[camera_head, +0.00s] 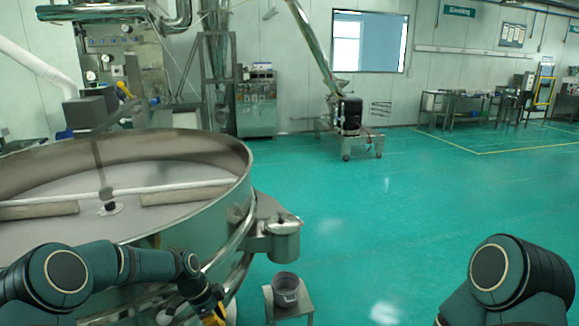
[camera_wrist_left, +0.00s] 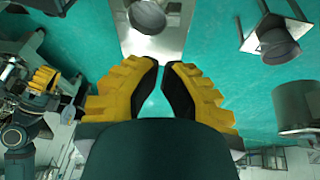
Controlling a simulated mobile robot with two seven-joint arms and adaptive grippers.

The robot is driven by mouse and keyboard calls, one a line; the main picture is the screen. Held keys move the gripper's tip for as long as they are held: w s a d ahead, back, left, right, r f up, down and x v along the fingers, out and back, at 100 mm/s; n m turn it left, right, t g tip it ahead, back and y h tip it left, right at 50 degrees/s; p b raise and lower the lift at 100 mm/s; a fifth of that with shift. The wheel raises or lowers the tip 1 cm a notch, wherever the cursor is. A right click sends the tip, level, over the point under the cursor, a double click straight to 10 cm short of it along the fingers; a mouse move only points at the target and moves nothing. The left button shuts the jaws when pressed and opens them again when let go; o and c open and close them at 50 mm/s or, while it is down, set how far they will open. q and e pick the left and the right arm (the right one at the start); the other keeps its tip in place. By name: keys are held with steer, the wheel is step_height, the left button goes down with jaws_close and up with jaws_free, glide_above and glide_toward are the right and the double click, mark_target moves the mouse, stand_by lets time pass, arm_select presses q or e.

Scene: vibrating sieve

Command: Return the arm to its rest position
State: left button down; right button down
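My left arm (camera_head: 120,268) reaches in from the lower left in front of the sieve. Its yellow gripper (camera_head: 213,316) is partly cut off at the bottom edge. In the left wrist view the left gripper (camera_wrist_left: 164,66) shows two yellow fingers with dark pads, a narrow gap between their tips and nothing held. My right arm (camera_head: 505,275) is folded at the lower right, its gripper mostly out of frame. The left wrist view also shows an arm with yellow fingers (camera_wrist_left: 42,78) at the left, apparently my right one; its opening is unclear.
The large round steel sieve (camera_head: 240,205) fills the left, with a spout (camera_head: 283,226) on its side. A metal pot (camera_head: 286,287) stands on a small stand (camera_head: 308,306) below the spout, near my left gripper.

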arm_select(q)
steer(key=s+d+f+n+t, duration=0.1)
steer(key=s+d+f+n, duration=0.35)
steer(key=s, duration=0.25)
steer(key=s+d+f+n, duration=0.4)
steer(key=s+d+n, duration=0.1)
steer(key=s, duration=0.2)
steer(key=s+f+n+t, duration=0.1)
steer(key=s+n, duration=0.7)
steer(key=s, duration=0.4)
steer(key=shift+s+d+f, duration=0.15)
steer(key=shift+d, duration=0.25)
